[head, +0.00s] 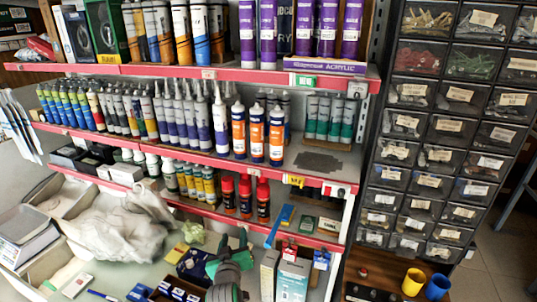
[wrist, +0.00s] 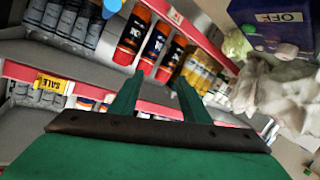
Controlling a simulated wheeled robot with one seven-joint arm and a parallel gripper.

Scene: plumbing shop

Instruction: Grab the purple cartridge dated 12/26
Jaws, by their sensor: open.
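Several purple cartridges stand upright on the top red-edged shelf (head: 215,73) in the head view. Two are left of a dark item (head: 247,35), and more stand to the right (head: 327,28) above a purple strip reading "ACRYLIC" (head: 325,67). Their dates are too small to read, so I cannot tell which is 12/26. My green gripper (head: 232,243) is low at the bottom middle, well below that shelf. In the wrist view my gripper (wrist: 159,82) is open with nothing between its fingers. No purple cartridge shows in the wrist view.
Orange-and-white cartridges (head: 257,133) and grey ones stand on the middle shelf. Red-capped bottles (head: 245,196) are on the lower shelf. A drawer cabinet (head: 440,125) stands at the right. A plastic bag (head: 115,228) and boxes (head: 292,280) crowd the counter around my arm.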

